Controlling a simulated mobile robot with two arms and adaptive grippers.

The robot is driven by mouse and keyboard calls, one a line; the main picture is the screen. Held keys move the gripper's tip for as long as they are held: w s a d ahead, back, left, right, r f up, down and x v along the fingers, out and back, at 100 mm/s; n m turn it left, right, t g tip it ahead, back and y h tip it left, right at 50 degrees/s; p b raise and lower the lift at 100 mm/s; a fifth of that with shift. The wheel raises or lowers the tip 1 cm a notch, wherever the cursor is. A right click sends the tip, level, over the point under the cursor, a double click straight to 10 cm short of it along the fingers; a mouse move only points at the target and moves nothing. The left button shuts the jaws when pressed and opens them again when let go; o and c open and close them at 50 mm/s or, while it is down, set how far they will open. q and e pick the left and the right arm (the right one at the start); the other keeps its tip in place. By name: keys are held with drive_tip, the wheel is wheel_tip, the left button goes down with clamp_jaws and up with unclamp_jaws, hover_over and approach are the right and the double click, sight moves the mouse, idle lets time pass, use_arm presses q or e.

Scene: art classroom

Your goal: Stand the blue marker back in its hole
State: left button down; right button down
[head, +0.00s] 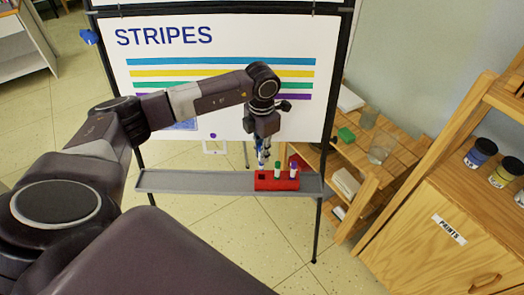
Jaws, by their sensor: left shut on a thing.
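The red marker holder (285,186) sits on the grey tray of the whiteboard easel. A green-topped marker (277,170) and a purple-topped marker (294,171) stand upright in its middle and right holes. My left gripper (262,149) is shut on the blue marker (261,160) and points down over the left end of the holder. The marker looks about upright, and a dark hole shows at that end below it. I cannot tell whether its lower tip touches the holder. The gripper partly hides the marker. My right gripper is out of view.
The grey tray (190,181) is bare left of the holder. Behind it stands the whiteboard (220,45) with coloured stripes. At right are a wooden shelf with a green block (346,134) and a glass (381,148), and a cabinet with paint jars (480,152).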

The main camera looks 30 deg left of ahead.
sight(262, 167)
use_arm(q)
drive_tip(key=shift+f+b, duration=1.55)
drive_tip(key=shift+f, duration=1.1)
drive_tip(key=shift+f+b, duration=0.85)
drive_tip(key=shift+f, duration=0.25)
drive_tip(key=c, duration=1.9)
unclamp_jaws()
drive_tip(key=shift+o, duration=1.4)
drive_tip(key=shift+r, duration=0.15)
drive_tip(key=shift+r+p, duration=2.15)
drive_tip(key=shift+r, duration=1.3)
